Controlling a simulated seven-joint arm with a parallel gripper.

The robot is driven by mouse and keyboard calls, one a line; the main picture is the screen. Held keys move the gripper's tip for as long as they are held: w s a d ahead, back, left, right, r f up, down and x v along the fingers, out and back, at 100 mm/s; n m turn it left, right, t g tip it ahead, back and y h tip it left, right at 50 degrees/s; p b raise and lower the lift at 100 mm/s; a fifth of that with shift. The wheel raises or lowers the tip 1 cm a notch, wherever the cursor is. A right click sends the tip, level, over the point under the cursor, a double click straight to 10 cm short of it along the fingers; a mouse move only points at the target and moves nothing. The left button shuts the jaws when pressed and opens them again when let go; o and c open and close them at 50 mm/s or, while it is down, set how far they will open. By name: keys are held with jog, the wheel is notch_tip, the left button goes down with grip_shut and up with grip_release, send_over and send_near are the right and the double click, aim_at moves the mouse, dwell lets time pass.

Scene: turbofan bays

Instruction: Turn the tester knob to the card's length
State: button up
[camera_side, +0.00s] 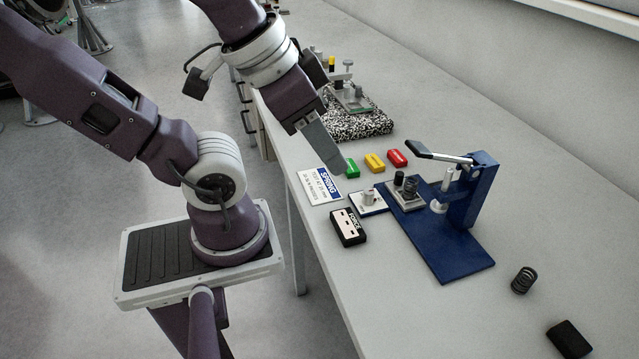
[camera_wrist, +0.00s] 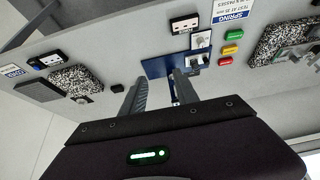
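The spring tester has a blue base (camera_side: 448,255) and a blue upright with a black-handled lever. The tester knob (camera_side: 368,197) is a small pale knob on a white plate at the base's near left edge; it also shows in the wrist view (camera_wrist: 199,41). Its setting is too small to read. The white and blue SPRING card (camera_side: 320,186) lies left of the knob; its length figure is not clearly legible. My gripper (camera_wrist: 160,77) is open and empty, above the table and apart from the knob.
A black FORCE box (camera_side: 348,227) lies near the front edge. Green (camera_side: 352,168), yellow (camera_side: 374,162) and red (camera_side: 397,158) blocks sit behind the knob. A speckled slab (camera_side: 360,125) carries a fixture.

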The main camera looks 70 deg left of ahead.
jog(key=shift+o, duration=0.4)
jog(key=shift+o, duration=0.6)
jog(key=shift+w+a, duration=0.1)
jog(key=shift+w, duration=0.1)
jog(key=m+g, duration=0.6)
jog(key=m, duration=0.3)
send_over(369, 191)
notch_tip(369, 191, down, 18)
jog(key=shift+f, duration=0.2)
notch_tip(369, 191, down, 7)
jog(key=shift+f, duration=0.1)
grip_shut()
